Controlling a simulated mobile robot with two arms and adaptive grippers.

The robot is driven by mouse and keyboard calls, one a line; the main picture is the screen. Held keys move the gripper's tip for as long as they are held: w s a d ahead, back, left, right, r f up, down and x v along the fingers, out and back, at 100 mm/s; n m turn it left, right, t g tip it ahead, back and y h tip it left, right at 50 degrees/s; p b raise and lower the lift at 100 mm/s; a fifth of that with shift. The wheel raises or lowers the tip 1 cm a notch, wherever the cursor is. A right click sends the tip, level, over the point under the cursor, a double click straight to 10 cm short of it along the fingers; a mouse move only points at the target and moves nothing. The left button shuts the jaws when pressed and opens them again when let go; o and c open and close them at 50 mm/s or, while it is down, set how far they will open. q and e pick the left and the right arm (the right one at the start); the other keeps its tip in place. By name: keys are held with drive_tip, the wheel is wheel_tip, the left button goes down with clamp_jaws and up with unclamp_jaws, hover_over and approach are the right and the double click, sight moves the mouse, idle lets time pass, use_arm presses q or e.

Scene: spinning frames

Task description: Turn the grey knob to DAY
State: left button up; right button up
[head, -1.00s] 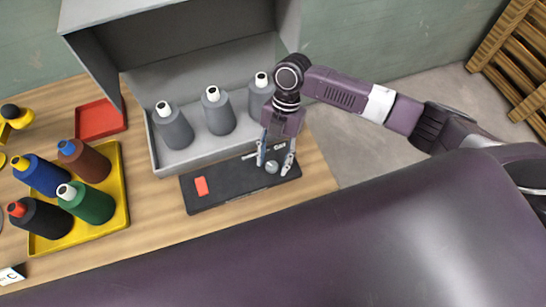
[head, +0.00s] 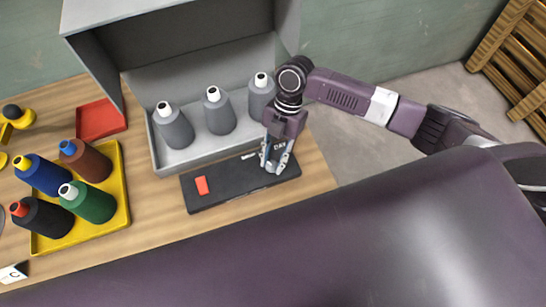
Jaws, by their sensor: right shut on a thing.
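The grey knob (head: 271,168) sits on the right part of a black panel (head: 232,183) on the wooden table. It is mostly hidden between my fingers. A white label reading DAY (head: 282,158) lies just behind and to the right of the knob; another white label to the left is partly covered. My right gripper (head: 274,166) points down over the panel, shut on the knob. Which way the knob points cannot be made out. My left gripper is not in view.
A red switch (head: 202,185) is on the panel's left part. Behind the panel stands a grey open box (head: 160,165) with three grey cones. At left are a yellow tray (head: 122,205) with several coloured cones and a red tray (head: 100,120).

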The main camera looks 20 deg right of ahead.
drive_tip(key=m+p, duration=0.2)
drive_tip(key=m+t+y+p, duration=0.1)
drive_tip(key=m, duration=0.1)
drive_tip(key=shift+s+r, duration=0.15)
drive_tip(key=shift+r, duration=0.15)
drive_tip(key=m+t+p, duration=0.2)
drive_tip(key=m+p, duration=0.2)
drive_tip(key=shift+s+m, duration=0.15)
drive_tip(key=shift+m, duration=0.15)
drive_tip(key=shift+f+m+t+p, duration=0.1)
drive_tip(key=shift+m+t+p, duration=0.5)
drive_tip(key=shift+m, duration=0.5)
drive_tip(key=shift+f+m+t+p, duration=0.1)
drive_tip(key=shift+m+t+p, duration=0.25)
drive_tip(key=shift+m, duration=0.75)
drive_tip(key=o, duration=1.1)
drive_tip(key=shift+s, duration=0.1)
drive_tip(key=shift+o, duration=0.2)
drive_tip(key=v, duration=1.2)
